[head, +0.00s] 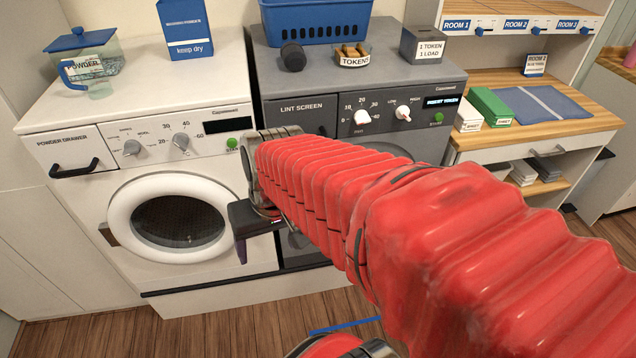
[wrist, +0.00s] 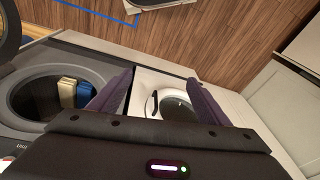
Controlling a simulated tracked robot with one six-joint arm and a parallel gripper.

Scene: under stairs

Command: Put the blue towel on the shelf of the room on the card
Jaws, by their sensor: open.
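A blue folded cloth (wrist: 86,95), which looks like the blue towel, lies beside a cream one (wrist: 67,91) inside the round opening of the grey machine in the wrist view. My gripper (wrist: 158,95) is open and empty, its purple fingers spread in front of the machines. In the head view one purple finger (head: 242,250) shows; my red arm hides the grey machine's opening. The card (head: 536,65) reads ROOM 2 with a smaller line, apparently blue towel.
A white washer (head: 170,212) has its round door shut. The grey machine (head: 290,80) carries a blue basket (head: 315,24), a token bowl (head: 352,57) and a token box (head: 422,45). A blue-grey striped mat or cloth (head: 543,103) lies on the wooden counter, beside green and white boxes.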

